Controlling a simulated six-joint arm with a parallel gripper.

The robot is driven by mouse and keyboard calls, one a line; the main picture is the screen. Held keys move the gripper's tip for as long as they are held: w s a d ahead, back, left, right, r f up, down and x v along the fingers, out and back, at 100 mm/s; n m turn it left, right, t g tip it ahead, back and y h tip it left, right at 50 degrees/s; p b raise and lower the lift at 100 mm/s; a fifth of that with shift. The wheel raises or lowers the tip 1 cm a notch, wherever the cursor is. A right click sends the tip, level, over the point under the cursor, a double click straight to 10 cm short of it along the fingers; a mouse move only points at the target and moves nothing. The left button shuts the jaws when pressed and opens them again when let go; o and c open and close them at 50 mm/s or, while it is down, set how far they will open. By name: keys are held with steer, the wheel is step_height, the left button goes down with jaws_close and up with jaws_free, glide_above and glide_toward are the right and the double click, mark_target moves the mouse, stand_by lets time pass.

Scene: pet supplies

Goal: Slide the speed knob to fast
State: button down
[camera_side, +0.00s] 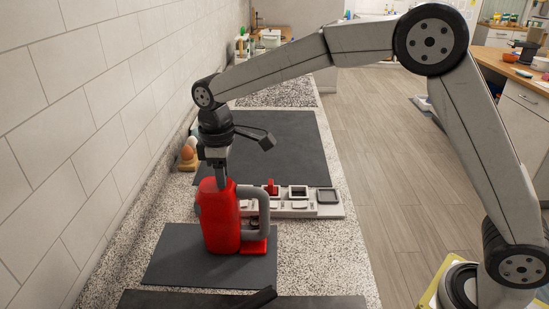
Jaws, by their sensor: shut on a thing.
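A red appliance (219,222) with a grey loop handle (263,212) stands upright on a dark mat (170,262) on the speckled counter. My gripper (221,181) points straight down at the top of the red body, with its fingers at the upper edge. It is shut on a small part there, which I take to be the speed knob. The knob itself is hidden by the fingers, so its setting cannot be read.
A pale tray (328,211) with several square compartments and a small red piece (271,187) lies behind the appliance. Eggs (188,152) sit on a wooden holder by the tiled wall at left. A large dark mat (290,140) beyond has free room.

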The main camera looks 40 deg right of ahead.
mark_target(232, 185)
stand_by(0.3)
steer(key=shift+s+d, duration=0.55)
steer(key=shift+c, duration=2.2)
jaws_free()
steer(key=shift+r, duration=0.1)
step_height(232, 185, up, 8)
steer(key=shift+f, duration=0.2)
